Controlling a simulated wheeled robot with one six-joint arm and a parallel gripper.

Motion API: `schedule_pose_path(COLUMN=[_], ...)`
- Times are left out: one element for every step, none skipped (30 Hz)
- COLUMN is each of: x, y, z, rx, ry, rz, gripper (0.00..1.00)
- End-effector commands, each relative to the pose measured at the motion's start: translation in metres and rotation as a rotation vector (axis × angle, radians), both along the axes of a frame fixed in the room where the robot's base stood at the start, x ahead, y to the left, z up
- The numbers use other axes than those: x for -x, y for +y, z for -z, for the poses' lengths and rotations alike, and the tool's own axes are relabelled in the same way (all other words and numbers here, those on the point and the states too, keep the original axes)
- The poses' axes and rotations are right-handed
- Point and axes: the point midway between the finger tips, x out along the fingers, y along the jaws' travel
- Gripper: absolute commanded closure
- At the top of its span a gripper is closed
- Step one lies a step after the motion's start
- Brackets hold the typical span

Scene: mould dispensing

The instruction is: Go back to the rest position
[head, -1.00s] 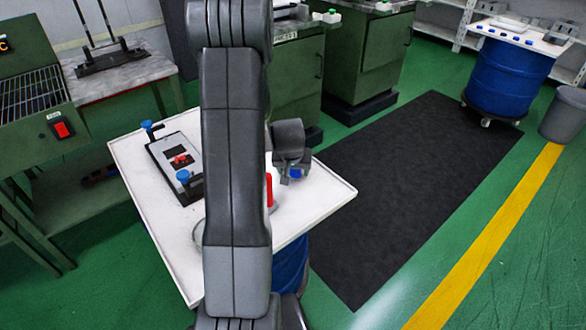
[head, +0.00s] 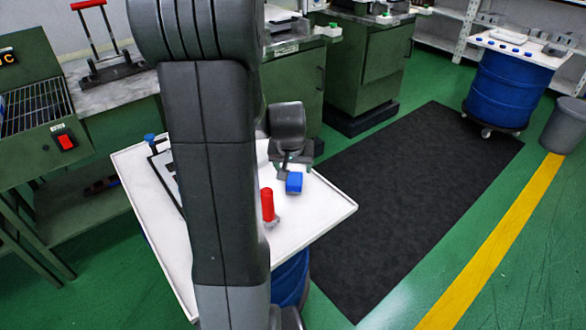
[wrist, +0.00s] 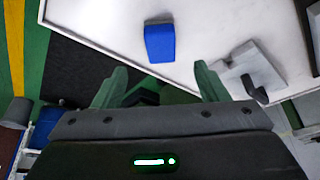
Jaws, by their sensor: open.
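My gripper (wrist: 163,84) is open in the wrist view, its two green-grey fingers apart with nothing held between them. In the head view my gripper (head: 292,162) is over the right part of the white tabletop (head: 318,205), close to a small blue block (head: 294,183). The block also shows in the wrist view (wrist: 159,42), lying on the white top beyond the fingertips and apart from them. My arm crosses the middle of the head view and hides much of the tabletop.
A red upright handle (head: 267,204) stands on the tabletop near my arm. A dark-edged plate (head: 165,178) is mostly hidden behind my arm. Green benches stand left and behind. A dark mat (head: 400,200) lies clear on the right; a blue drum (head: 508,88) and grey bin (head: 563,125) stand beyond.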

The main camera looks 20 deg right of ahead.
Motion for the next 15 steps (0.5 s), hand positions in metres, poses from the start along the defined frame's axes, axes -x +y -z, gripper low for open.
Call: schedule_pose_path(x=[0.0, 0.0, 0.0, 0.0, 0.0, 0.0, 0.0, 0.0, 0.0, 0.0, -0.001, -0.001, -0.002, -0.003, -0.004], y=[0.0, 0.0, 0.0, 0.0, 0.0, 0.0, 0.0, 0.0, 0.0, 0.0, 0.0, -0.001, -0.001, -0.001, -0.002], z=[-0.001, -0.001, -0.001, -0.001, -0.001, -0.001, 0.0, 0.0, 0.0, 0.001, 0.002, 0.004, 0.006, 0.008, 0.012], rx=[0.0, 0.0, 0.0, 0.0, 0.0, 0.0, 0.0, 0.0, 0.0, 0.0, 0.0, 0.0, -0.001, 0.0, 0.0], ry=[0.0, 0.0, 0.0, 0.0, 0.0, 0.0, 0.0, 0.0, 0.0, 0.0, 0.001, 0.001, 0.002, 0.003, 0.003], rz=[0.0, 0.0, 0.0, 0.0, 0.0, 0.0, 0.0, 0.0, 0.0, 0.0, 0.0, 0.0, -0.001, -0.001, -0.001], gripper=[0.33, 0.33, 0.33, 0.33, 0.33, 0.33, 0.33, 0.33, 0.33, 0.33, 0.33, 0.33, 0.33, 0.33, 0.33])
